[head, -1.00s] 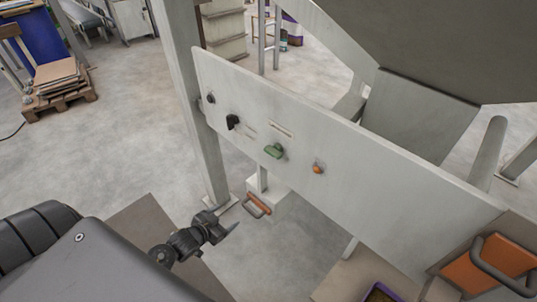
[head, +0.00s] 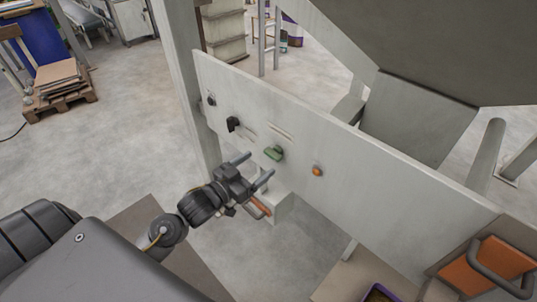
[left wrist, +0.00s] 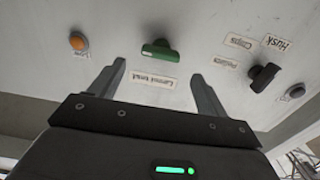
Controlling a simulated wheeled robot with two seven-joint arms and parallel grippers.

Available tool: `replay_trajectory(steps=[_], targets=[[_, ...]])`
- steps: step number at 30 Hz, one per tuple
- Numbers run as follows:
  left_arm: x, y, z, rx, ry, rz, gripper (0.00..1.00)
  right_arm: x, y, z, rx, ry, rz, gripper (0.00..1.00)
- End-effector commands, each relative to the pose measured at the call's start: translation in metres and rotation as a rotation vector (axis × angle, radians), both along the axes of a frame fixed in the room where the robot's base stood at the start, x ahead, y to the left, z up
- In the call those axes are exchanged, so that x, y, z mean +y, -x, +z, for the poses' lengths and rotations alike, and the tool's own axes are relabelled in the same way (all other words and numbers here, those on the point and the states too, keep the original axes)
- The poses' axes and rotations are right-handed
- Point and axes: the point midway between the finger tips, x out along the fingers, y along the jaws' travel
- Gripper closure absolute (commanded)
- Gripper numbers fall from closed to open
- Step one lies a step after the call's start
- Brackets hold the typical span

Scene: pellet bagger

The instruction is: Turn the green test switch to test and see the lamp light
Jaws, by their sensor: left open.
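The green switch (head: 274,153) sits on the pale upright panel (head: 380,195). In the left wrist view the green switch (left wrist: 158,49) has its bar lying roughly across the picture, with a label close to it. A round orange lamp or button (head: 317,171) is to its right in the head view and also shows in the left wrist view (left wrist: 79,41); I cannot tell whether it is lit. My left gripper (head: 260,165) is open and empty, facing the panel just short of the green switch. Its fingers (left wrist: 157,70) point towards either side of the switch. My right gripper is not in view.
A black switch (head: 233,123) and a small dark knob (head: 211,99) are on the panel to the left of the green switch. A grey post (head: 185,80) stands at the panel's left end. An orange part with a grey handle (head: 490,268) is at lower right.

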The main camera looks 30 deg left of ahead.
Motion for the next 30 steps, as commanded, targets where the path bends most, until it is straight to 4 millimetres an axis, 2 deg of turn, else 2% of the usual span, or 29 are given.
replay_trajectory(steps=[3,9,13,21,23,30], targets=[[-0.007,-0.022,0.003,-0.001,0.002,0.0,0.24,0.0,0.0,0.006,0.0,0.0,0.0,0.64],[-0.014,-0.046,0.001,0.0,0.0,0.0,0.24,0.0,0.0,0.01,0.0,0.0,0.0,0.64],[-0.016,-0.052,0.0,0.0,0.0,0.0,0.24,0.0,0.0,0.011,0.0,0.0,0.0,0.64],[-0.016,-0.053,0.0,0.001,0.0,0.0,0.24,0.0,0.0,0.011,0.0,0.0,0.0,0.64],[-0.016,-0.053,0.0,0.001,-0.001,0.0,0.29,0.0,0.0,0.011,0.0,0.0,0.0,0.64],[-0.016,-0.053,0.0,0.001,-0.001,0.0,0.6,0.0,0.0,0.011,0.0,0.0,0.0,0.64]])
